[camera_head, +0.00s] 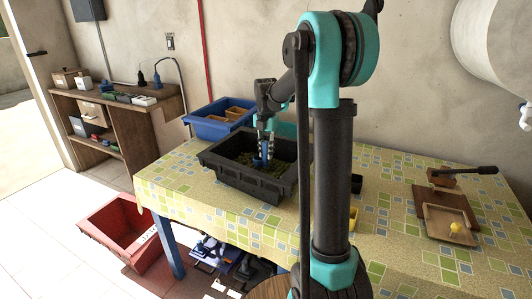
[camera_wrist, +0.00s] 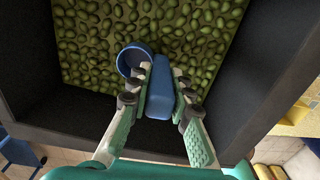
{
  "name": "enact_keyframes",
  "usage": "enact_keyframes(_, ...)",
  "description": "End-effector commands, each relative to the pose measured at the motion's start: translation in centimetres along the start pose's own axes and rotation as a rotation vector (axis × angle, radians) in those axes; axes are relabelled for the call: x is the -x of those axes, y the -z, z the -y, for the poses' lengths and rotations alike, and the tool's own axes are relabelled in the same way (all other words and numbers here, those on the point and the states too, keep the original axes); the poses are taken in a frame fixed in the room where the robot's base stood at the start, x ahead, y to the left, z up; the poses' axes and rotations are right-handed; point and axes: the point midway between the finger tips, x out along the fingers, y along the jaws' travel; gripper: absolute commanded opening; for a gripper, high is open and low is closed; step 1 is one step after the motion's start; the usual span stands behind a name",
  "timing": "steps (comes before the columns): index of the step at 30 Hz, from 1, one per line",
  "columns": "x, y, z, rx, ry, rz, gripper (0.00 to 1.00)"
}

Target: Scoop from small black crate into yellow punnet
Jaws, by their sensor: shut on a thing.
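The small black crate (camera_head: 240,180) stands on the tiled-cloth table and holds many green olives (camera_wrist: 200,25). Its dark wall (camera_wrist: 262,95) also shows in the wrist view. My gripper (camera_wrist: 160,85) is shut on the handle of a blue scoop (camera_wrist: 157,105), its round cup to the left over the olives. In the head view my gripper (camera_head: 265,145) points down into the crate with the scoop low inside. I cannot tell whether the cup touches or holds olives. A yellow thing, probably the punnet (camera_head: 354,218), is mostly hidden behind my arm; yellow also shows at the wrist view's right edge (camera_wrist: 302,116).
A blue crate (camera_head: 205,127) with brown boxes stands behind the black crate. A small black object (camera_head: 357,184) is right of my arm. A wooden board with a lever (camera_head: 450,215) lies at the table's right. A red crate (camera_head: 105,232) is on the floor.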

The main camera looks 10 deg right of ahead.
Motion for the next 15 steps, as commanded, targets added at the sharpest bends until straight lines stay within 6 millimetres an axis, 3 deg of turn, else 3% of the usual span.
enact_keyframes(15,3.8,0.0,0.0,0.0,0.0,0.0,0.0)
